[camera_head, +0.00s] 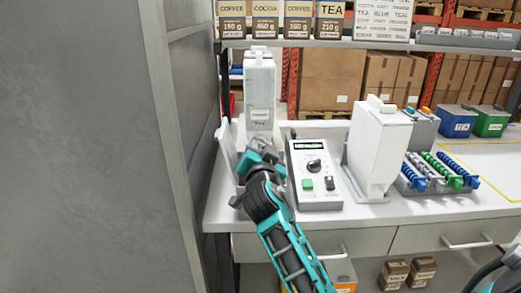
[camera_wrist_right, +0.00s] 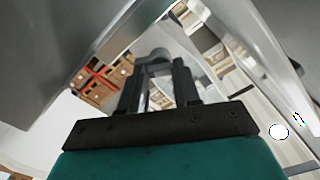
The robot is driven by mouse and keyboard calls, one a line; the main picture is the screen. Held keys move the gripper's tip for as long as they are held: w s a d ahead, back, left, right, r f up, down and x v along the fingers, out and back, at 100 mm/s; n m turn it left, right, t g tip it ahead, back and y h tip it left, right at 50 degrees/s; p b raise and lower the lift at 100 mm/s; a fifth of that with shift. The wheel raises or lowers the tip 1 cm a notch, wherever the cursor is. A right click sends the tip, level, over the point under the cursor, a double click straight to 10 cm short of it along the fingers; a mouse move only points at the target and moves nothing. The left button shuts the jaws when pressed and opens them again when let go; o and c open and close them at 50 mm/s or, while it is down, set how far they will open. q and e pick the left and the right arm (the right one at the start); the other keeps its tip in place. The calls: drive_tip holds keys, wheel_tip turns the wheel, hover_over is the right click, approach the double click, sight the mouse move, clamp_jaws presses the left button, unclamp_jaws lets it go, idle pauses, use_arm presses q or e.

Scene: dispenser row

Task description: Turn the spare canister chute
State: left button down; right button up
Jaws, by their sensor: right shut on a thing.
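A tall pale canister (camera_head: 260,88) with a small label stands at the back left of the counter. My right gripper (camera_head: 263,150) is in front of and below it, at the left end of the counter. In the right wrist view, its dark fingers (camera_wrist_right: 159,70) are closed around a small grey rounded part (camera_wrist_right: 154,56), apparently the chute. In the head view, my gripper and wrist hide this part, so its turn angle cannot be told.
A control box (camera_head: 315,175) with a dial and buttons stands close right of my right gripper. Right of it are a white container (camera_head: 377,150) and a rack of coloured coils (camera_head: 438,172). A grey wall panel (camera_head: 85,150) is close on the left.

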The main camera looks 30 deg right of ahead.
drive_tip(key=shift+c, duration=0.9)
drive_tip(key=n, duration=0.5)
drive_tip(key=shift+n, duration=0.4)
drive_tip(key=n, duration=0.6)
drive_tip(key=shift+p, duration=0.35)
drive_tip(key=n, duration=0.6)
drive_tip(key=shift+n, duration=0.3)
drive_tip(key=n, duration=0.5)
drive_tip(key=shift+n, duration=0.3)
